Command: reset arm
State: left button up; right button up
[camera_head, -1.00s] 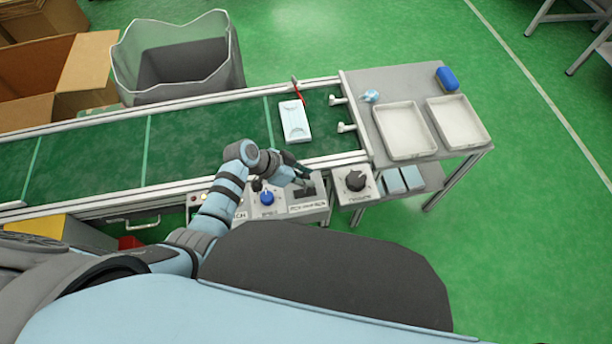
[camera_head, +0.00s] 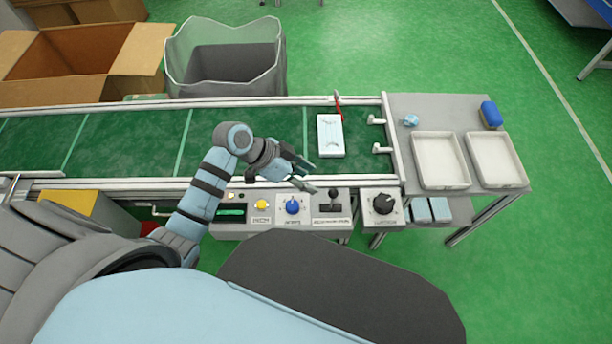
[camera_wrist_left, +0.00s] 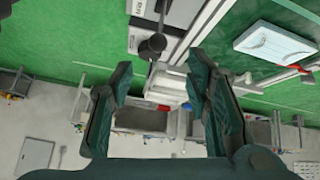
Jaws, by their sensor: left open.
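My left gripper (camera_head: 306,176) is open and empty in the head view, held above the near rail of the conveyor, up and left of the black lever (camera_head: 334,200) on the control panel. In the left wrist view its two dark fingers (camera_wrist_left: 158,95) stand apart with nothing between them. The lever (camera_wrist_left: 152,47) also shows there, beyond the fingertips and apart from them. My right gripper is not in view.
A white mask pack (camera_head: 330,135) lies on the green conveyor (camera_head: 100,150), right of the gripper. The panel has a blue knob (camera_head: 292,206), yellow button (camera_head: 262,205) and black dial (camera_head: 384,204). Two white trays (camera_head: 440,182) stand on the side table. A grey bin (camera_head: 225,80) stands behind the conveyor.

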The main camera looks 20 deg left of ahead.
pick_arm(q)
jog(key=shift+r, duration=0.15)
jog(key=shift+a, duration=0.1)
jog(key=s+a+f+n+y, duration=0.1)
jog(key=s+a+n+y, duration=0.35)
jog(key=s, duration=0.55)
jog(key=s+a+f+n+y, duration=0.1)
jog(key=s+a+n+y, duration=0.3)
jog(key=s, duration=0.6)
notch_tip(320, 180, down, 20)
jog(key=s+a+g, duration=0.1)
jog(key=s+a, duration=0.1)
jog(key=s+f+n+g, duration=0.1)
jog(key=s+f, duration=1)
jog(key=s, duration=0.2)
jog(key=shift+s+h, duration=0.3)
jog(key=shift+h, duration=0.15)
